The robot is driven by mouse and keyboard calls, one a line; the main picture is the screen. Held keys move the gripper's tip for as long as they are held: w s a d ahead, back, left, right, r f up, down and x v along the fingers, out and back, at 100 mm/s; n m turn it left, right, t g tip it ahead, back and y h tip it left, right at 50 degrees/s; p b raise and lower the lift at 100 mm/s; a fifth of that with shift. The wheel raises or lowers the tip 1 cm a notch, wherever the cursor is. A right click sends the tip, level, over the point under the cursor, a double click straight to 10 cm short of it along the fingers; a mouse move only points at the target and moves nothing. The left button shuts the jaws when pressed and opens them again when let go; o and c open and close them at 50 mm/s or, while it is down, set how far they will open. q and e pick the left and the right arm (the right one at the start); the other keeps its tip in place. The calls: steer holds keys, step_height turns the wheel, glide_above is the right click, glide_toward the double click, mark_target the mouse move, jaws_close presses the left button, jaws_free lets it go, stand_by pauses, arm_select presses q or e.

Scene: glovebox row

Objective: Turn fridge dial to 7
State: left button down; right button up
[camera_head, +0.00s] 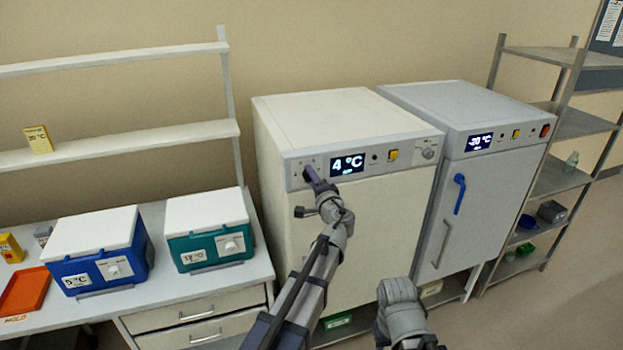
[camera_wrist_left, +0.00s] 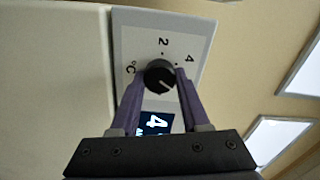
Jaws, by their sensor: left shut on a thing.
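The white fridge (camera_head: 350,225) has a lit display (camera_head: 346,165) that reads 4 °C. Left of the display, my left gripper (camera_head: 313,178) reaches the control panel and mostly hides the dial there. In the left wrist view the black round dial (camera_wrist_left: 158,75) sits between the purple fingers of the left gripper (camera_wrist_left: 160,82), which are shut on it. The marks 2, 4 and °C show around it. A pale line crosses the knob, but its exact reading is hard to tell. Of my right arm only grey links show at the bottom; its fingers are hidden.
A grey freezer (camera_head: 465,195) with a blue handle stands right of the fridge. A blue cooler box (camera_head: 105,255) and a teal cooler box (camera_head: 210,228) stand on the bench to the left. A metal shelf rack (camera_head: 555,180) is at the far right.

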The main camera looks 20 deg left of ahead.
arm_select(q)
steer(key=m, duration=1.1)
steer(key=shift+s+f, duration=0.1)
steer(key=shift+f, duration=0.05)
steer(key=shift+m, duration=0.3)
steer(key=shift+c, duration=1.9)
jaws_free()
steer(key=v, duration=0.7)
steer(key=shift+s+d, duration=0.25)
steer(key=shift+s, duration=0.05)
